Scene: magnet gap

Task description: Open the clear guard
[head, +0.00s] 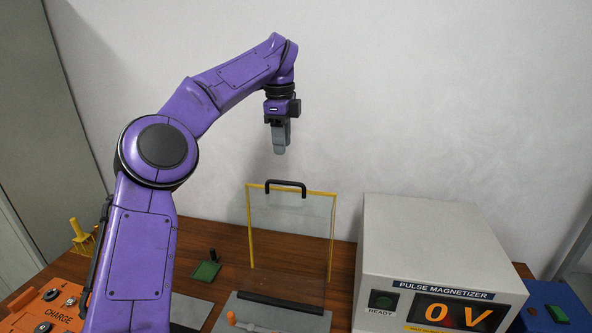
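The clear guard (291,230) is a see-through panel with yellow edges, standing upright on the table in the middle of the head view. A black handle (287,184) is on its top edge. My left gripper (279,150) points down above the handle, with a visible space between them in the picture. Its grey fingers overlap from this side, so I cannot tell whether they are open or shut. Nothing shows hanging from it. My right gripper is not in view.
The magnetizer box (430,250), reading 0 V, stands to the right of the guard. A grey plate with a black bar (281,303) lies in front. A green block (207,270) is to the left. An orange CHARGE panel (45,310) and blue box (556,308) flank the table.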

